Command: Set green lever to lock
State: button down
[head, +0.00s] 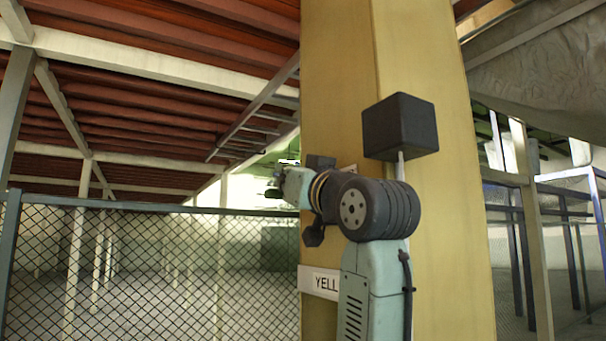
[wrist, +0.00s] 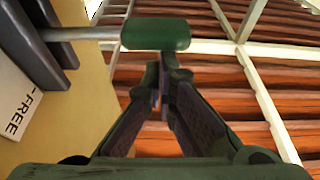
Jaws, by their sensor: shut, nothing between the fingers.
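The green lever shows in the wrist view as a dark green handle (wrist: 155,34) on a metal rod. The rod comes out of a dark slotted mount (wrist: 42,45) on a yellow face at the left. My gripper (wrist: 165,72) is shut and empty, its fingertips just below the handle in the picture. They look close to it, but I cannot tell whether they touch. In the head view my arm reaches past the left edge of a yellow column (head: 440,250). The gripper and the green handle are too small and covered there to tell apart.
A white label reading "FREE" (wrist: 18,115) is by the mount, partly cut off. A black box (head: 400,125) with a pale rod juts from the column. A mesh fence (head: 150,260) stands at the left.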

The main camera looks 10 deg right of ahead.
notch_tip(320, 180, down, 6)
jog(key=n+g+y+b, duration=0.1)
jog(key=n+y, duration=0.1)
jog(key=n, duration=0.4)
jog(key=shift+n+g, duration=0.3)
jog(key=shift+w+d+f, duration=0.1)
jog(key=shift+f, duration=0.15)
